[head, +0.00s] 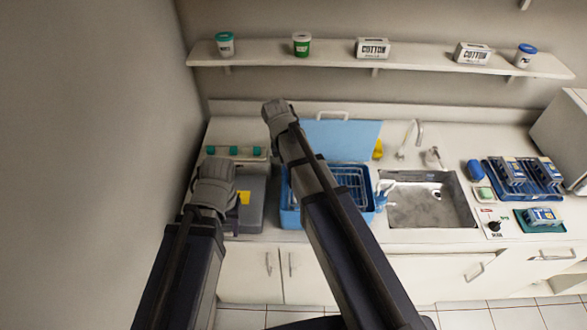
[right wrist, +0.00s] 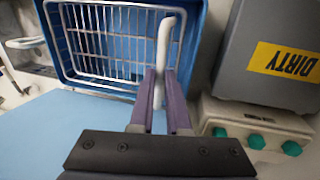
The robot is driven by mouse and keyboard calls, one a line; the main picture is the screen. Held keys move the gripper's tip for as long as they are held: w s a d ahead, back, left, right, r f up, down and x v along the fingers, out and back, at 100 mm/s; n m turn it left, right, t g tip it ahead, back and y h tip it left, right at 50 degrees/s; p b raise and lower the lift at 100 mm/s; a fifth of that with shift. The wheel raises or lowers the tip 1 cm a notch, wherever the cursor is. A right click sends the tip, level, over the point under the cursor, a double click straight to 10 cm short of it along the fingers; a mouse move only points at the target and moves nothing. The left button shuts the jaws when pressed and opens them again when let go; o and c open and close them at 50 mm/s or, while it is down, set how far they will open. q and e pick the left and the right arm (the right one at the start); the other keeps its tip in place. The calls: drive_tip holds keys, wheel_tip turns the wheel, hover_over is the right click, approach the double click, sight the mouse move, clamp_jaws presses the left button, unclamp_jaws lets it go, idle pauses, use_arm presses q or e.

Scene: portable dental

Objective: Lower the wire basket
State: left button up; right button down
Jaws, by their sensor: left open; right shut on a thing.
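The wire basket (head: 352,182) shows inside the blue tub (head: 289,217), partly hidden by my right arm. In the right wrist view the basket (right wrist: 112,45) is seen from above, within the blue tub walls (right wrist: 188,40). My right gripper (right wrist: 160,88) is shut on a white upright handle (right wrist: 164,45) at the basket's side near the grey box. How high the basket sits in the tub is hard to tell. My left gripper (head: 215,168) is open and empty by the grey box, its fingertips largely hidden.
The blue lid (head: 345,135) stands open behind the tub. A grey box (right wrist: 275,55) labelled DIRTY is beside it, with a green-knobbed rack (head: 236,151) behind. The sink (head: 425,205) is right of the tub; blue trays (head: 520,177) lie further right. A shelf (head: 410,66) runs above.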

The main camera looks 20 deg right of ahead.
idle(0.8)
wheel_tip(320, 180, down, 8)
drive_tip(key=b, duration=0.8)
drive_tip(key=shift+s+r, duration=0.1)
drive_tip(key=shift+r, duration=0.05)
drive_tip(key=c, duration=0.9)
unclamp_jaws()
